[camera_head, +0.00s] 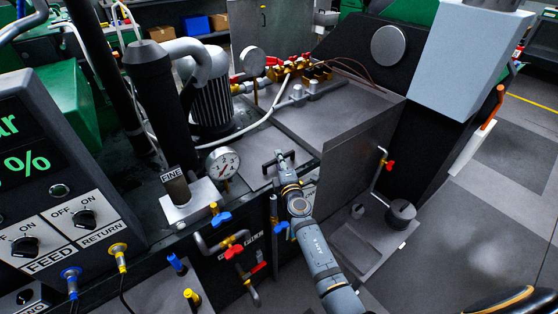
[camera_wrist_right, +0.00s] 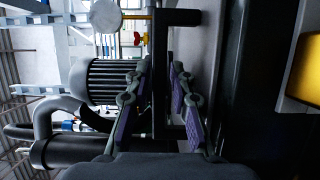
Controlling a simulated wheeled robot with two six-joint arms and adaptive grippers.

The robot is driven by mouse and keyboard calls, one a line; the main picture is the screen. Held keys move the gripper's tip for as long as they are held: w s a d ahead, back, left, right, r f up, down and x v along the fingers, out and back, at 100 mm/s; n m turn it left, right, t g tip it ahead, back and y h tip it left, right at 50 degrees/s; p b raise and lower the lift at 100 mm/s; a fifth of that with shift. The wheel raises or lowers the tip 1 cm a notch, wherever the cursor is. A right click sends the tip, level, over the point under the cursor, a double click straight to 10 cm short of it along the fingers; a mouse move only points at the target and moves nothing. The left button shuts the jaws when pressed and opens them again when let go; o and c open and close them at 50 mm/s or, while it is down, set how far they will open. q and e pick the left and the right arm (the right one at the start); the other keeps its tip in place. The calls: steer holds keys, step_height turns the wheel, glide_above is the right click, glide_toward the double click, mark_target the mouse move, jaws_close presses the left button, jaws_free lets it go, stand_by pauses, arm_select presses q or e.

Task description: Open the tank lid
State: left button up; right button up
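The tank (camera_head: 345,160) is a dark grey metal box in the middle of the head view. A flat grey lid (camera_head: 246,172) with a black bar handle (camera_head: 268,163) lies on its near left part and looks closed. My right gripper (camera_head: 285,162) is at the right end of the handle. In the right wrist view the black handle (camera_wrist_right: 160,60) runs between the two purple-padded fingers of this gripper (camera_wrist_right: 159,80). The fingers look apart, with a small gap beside the bar; contact is not clear. My left gripper is not in view.
A ribbed motor (camera_head: 212,105) and a pressure gauge (camera_head: 223,163) stand left of the lid. Valves with red and blue handles (camera_head: 237,251) are in front. A grey box (camera_head: 470,60) overhangs at the right. Open floor (camera_head: 480,255) lies at the lower right.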

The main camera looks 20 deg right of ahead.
steer(key=shift+w, duration=0.25)
steer(key=shift+c, duration=0.3)
jaws_close()
steer(key=shift+r, duration=0.1)
